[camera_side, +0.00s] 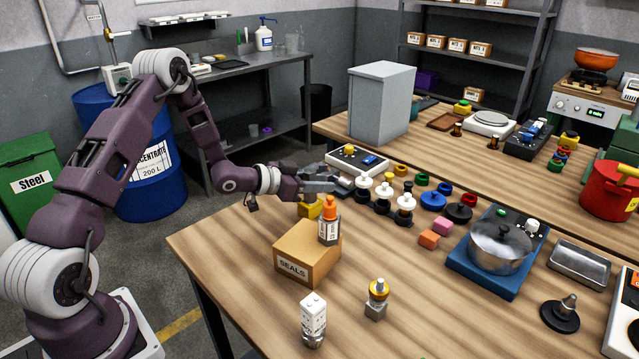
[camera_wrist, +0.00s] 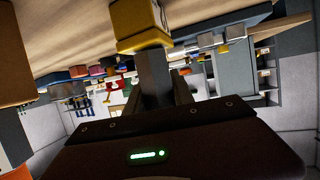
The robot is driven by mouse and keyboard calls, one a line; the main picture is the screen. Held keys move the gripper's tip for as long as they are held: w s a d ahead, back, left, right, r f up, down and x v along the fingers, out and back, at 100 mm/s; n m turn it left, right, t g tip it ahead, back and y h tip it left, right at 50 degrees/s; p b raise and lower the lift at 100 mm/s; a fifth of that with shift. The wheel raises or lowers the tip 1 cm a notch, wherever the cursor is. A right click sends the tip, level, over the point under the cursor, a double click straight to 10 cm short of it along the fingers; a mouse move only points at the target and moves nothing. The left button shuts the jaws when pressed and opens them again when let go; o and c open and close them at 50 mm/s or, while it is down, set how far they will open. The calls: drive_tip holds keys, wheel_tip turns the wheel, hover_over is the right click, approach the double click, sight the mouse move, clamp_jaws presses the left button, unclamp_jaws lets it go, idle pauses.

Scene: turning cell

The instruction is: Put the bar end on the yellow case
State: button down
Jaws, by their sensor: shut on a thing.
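The yellow case (camera_side: 311,207) stands on the wooden table behind the SEALS box, partly hidden by it and by my gripper. It also shows at the top of the wrist view (camera_wrist: 140,22). My gripper (camera_side: 325,184) reaches in from the left, just above and beside the yellow case. It is shut on a grey piece, seemingly the bar end (camera_wrist: 155,78), which is hard to tell from the grey fingers. In the wrist view the piece reaches close to the case's yellow edge. I cannot tell whether they touch.
A SEALS box (camera_side: 292,265) with an orange-capped bottle (camera_side: 329,222) on it stands close in front. White-topped pieces (camera_side: 383,196) stand to the right, near a small control box (camera_side: 357,161). A steel pot (camera_side: 498,246) is further right. The table's left front is mostly clear.

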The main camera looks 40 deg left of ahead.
drive_tip(key=shift+r, duration=0.1)
drive_tip(key=c, duration=1.1)
unclamp_jaws()
drive_tip(key=shift+s+a, duration=0.1)
drive_tip(key=shift+s, duration=0.15)
drive_tip(key=v, duration=1.1)
drive_tip(key=s+d+r+n+g+y, duration=0.1)
drive_tip(key=s+d+r+g+y, duration=0.2)
drive_tip(key=r, duration=0.4)
drive_tip(key=s+d+r+n+g+y, duration=0.1)
drive_tip(key=s+d+r+y, duration=0.1)
drive_tip(key=s+r+y, duration=0.35)
drive_tip(key=s+d+r+g+h, duration=0.1)
drive_tip(key=s+d, duration=0.2)
drive_tip(key=s, duration=0.4)
drive_tip(key=s+d+g+h, duration=0.1)
drive_tip(key=s+d+h, duration=0.1)
drive_tip(key=s+d, duration=0.2)
drive_tip(key=s+d+r+n+g+h, duration=0.1)
drive_tip(key=s+d, duration=0.3)
drive_tip(key=s, duration=0.5)
drive_tip(key=shift+s+r+g+h, duration=0.3)
drive_tip(key=shift+g+h, duration=0.15)
drive_tip(key=shift+g, duration=0.05)
